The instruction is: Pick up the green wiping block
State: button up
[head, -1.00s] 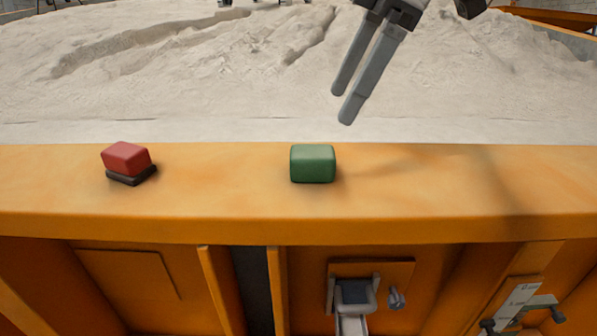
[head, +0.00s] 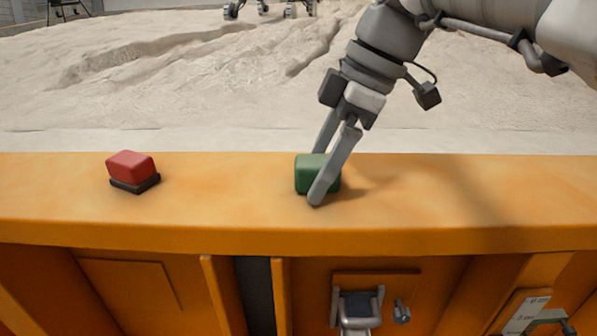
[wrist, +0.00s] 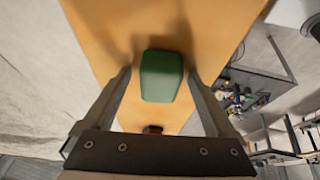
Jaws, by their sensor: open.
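The green wiping block (head: 303,176) sits on the flat orange ledge right of the middle in the head view. My gripper (head: 317,180) is lowered over it, with one finger on the near side and the other on the far side. The near finger hides part of the block. In the wrist view the green block (wrist: 161,76) lies between the two open fingers, with a gap visible on each side. My gripper (wrist: 160,82) is open and holds nothing.
A red block on a dark base (head: 132,171) stands on the orange ledge (head: 220,190) to the left. Pale sand (head: 180,90) spreads behind the ledge. A latch (head: 358,308) is on the ledge's front face. The ledge between the blocks is clear.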

aim_at(321, 159)
jog(key=c, duration=1.4)
jog(key=shift+r+p, duration=0.75)
jog(key=shift+r, duration=4.25)
